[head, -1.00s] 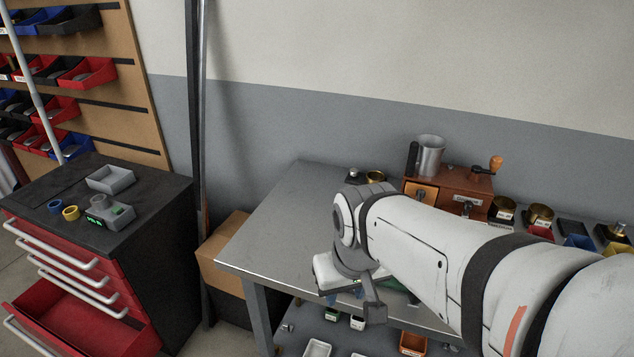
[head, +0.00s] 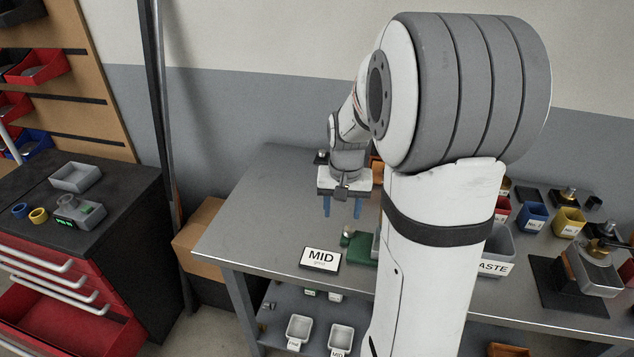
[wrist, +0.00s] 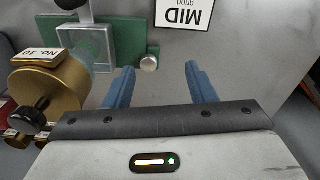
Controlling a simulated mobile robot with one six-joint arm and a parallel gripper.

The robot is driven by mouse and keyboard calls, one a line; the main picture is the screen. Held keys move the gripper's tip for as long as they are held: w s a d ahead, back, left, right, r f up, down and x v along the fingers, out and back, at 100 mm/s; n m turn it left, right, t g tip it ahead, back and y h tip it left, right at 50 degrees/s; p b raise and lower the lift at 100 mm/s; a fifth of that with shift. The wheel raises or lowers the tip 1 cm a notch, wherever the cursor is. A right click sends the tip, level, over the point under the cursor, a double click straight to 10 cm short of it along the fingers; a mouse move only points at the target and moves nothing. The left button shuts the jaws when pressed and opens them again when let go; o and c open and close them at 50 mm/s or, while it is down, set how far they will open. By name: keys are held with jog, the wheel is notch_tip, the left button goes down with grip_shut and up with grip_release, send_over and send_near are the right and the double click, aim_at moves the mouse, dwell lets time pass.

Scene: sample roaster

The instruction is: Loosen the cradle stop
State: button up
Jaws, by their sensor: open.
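A green cradle (head: 361,250) sits on the bench, mostly hidden behind my arm in the head view. In the wrist view the green cradle (wrist: 125,38) is at the upper left, with a clear frame on it. A small silver knob (wrist: 149,63) at its near right corner looks like the cradle stop. Whether it is tight cannot be seen. My gripper (head: 342,212) hangs over the bench with blue fingers pointing down. In the wrist view my gripper (wrist: 163,86) is open and empty, with the knob ahead of and apart from its fingertips.
A brass cylinder (wrist: 62,88) labelled No. 10 lies left of my fingers in the wrist view. A waste bin (head: 496,252) and several small cups stand on the right. The bench's left part is clear.

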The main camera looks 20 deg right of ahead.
aim_at(349, 229)
jog(key=shift+m+g, duration=0.3)
jog(key=shift+m, duration=0.4)
jog(key=w+d+f, duration=0.1)
jog(key=w+d, duration=0.1)
jog(key=w+d+f, duration=0.1)
jog(key=d, duration=0.1)
jog(key=shift+f+p, duration=0.35)
jog(key=shift+p, duration=0.05)
jog(key=shift+w+f, duration=0.1)
jog(key=shift+f, duration=0.15)
notch_tip(349, 229, down, 8)
jog(key=shift+r, duration=0.2)
jog(key=shift+c, duration=0.3)
jog(key=c, duration=0.9)
